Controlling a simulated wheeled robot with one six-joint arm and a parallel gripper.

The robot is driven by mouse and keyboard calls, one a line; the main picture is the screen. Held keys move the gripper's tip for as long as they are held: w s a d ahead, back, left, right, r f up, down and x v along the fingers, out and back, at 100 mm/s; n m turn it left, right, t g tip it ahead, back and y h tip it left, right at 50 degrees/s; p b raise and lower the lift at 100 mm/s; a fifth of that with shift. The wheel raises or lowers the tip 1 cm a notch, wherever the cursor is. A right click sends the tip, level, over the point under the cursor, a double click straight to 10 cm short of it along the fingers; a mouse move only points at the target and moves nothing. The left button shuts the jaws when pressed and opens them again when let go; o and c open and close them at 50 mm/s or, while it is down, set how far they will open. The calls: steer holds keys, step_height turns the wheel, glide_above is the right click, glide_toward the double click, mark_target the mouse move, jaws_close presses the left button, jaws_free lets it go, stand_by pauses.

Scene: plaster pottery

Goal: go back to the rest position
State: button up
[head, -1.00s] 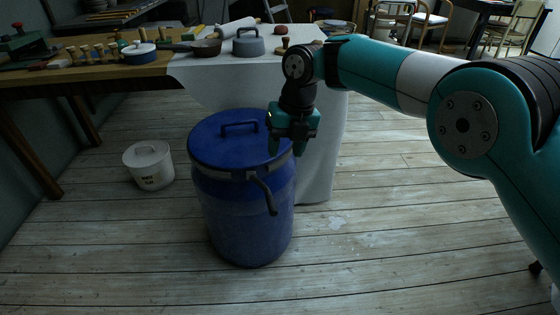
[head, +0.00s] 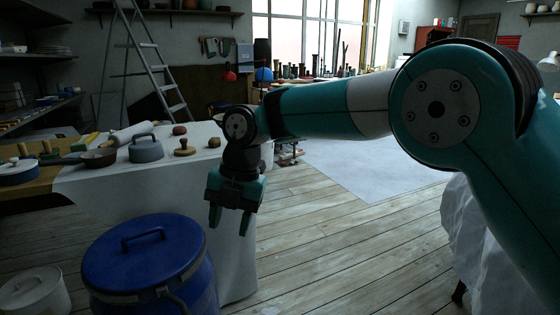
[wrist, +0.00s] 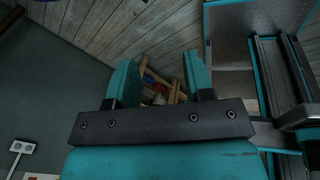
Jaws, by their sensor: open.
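My gripper (head: 230,212) hangs fingers down in the head view, just right of the blue lidded barrel (head: 150,262) and in front of the cloth-covered table (head: 105,188). Its two fingers are apart with nothing between them. In the wrist view my gripper (wrist: 158,78) also shows open, with wooden floor boards behind it. Some small wooden and coloured things (wrist: 160,88) show between the fingers, well beyond them and too small to name.
A grey lidded pot (head: 146,150), a dark pan (head: 98,158) and a wooden stamp (head: 184,148) stand on the table. A white bucket (head: 34,292) is at lower left. A stepladder (head: 150,62) stands behind. White draped cloth (head: 478,245) is at right. The floor between (head: 350,240) is clear.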

steer(key=s+d+r+m+y, duration=0.1)
steer(key=s+d+r+m, duration=0.2)
steer(key=s+d+m, duration=0.35)
steer(key=s+d+r+m, duration=0.3)
steer(key=d+r+m, duration=0.1)
steer(key=d+m, duration=0.5)
steer(key=s+d+f+m+t, duration=0.1)
steer(key=s+d+f+m, duration=0.2)
steer(key=s+d+m, duration=0.85)
step_height(320, 180, up, 25)
steer(key=s+a+m+p, duration=0.1)
steer(key=s+p, duration=0.1)
steer(key=p, duration=2.3)
steer(key=shift+s+a+y, duration=0.3)
steer(key=shift+y, duration=0.1)
